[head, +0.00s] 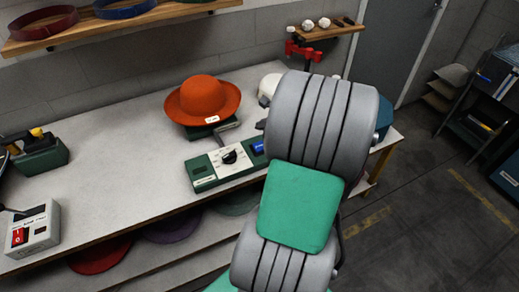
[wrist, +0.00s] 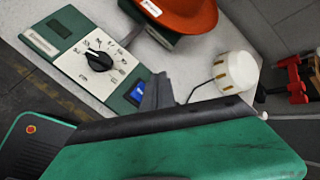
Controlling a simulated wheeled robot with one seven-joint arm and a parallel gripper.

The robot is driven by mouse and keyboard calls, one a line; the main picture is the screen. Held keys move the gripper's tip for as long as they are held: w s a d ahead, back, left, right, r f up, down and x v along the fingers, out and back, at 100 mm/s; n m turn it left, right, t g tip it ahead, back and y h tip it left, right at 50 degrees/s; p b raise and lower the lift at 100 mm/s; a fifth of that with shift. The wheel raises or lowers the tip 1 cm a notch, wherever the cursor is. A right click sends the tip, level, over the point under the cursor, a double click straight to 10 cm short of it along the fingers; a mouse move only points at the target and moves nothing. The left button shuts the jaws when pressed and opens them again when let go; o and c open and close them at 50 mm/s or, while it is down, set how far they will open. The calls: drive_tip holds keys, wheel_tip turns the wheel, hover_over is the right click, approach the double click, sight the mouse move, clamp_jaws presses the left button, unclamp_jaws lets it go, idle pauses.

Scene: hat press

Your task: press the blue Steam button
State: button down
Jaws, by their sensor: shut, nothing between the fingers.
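The blue Steam button (head: 258,147) is at the right end of the green control box (head: 203,184), which has a pale panel and a black knob (head: 230,157). In the wrist view the button (wrist: 138,94) shows just left of my gripper (wrist: 157,90). The dark grey fingers are shut with nothing between them and cover part of the button's right side. I cannot tell whether they touch it. In the head view my arm hides most of the gripper. The box (wrist: 60,48) and knob (wrist: 98,60) also show in the wrist view.
An orange hat (head: 203,99) sits on a press behind the box. A white round pot (wrist: 235,72) stands right of my gripper in the wrist view. A grey switch box (head: 34,228) stands at the bench's left. The bench (head: 115,140) between is clear.

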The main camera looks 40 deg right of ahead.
drive_tip(key=b, duration=0.4)
hover_over(257, 143)
drive_tip(key=s, duration=0.3)
drive_tip(key=f, duration=0.5)
drive_tip(key=shift+w+a+f, duration=0.1)
drive_tip(key=shift+w+f, duration=0.15)
drive_tip(key=shift+f, duration=0.4)
drive_tip(key=shift+f, duration=0.15)
idle(0.3)
drive_tip(key=shift+f, duration=0.25)
drive_tip(key=shift+f, duration=0.55)
idle(0.8)
drive_tip(key=shift+r+p, duration=0.75)
drive_tip(key=shift+r, duration=0.2)
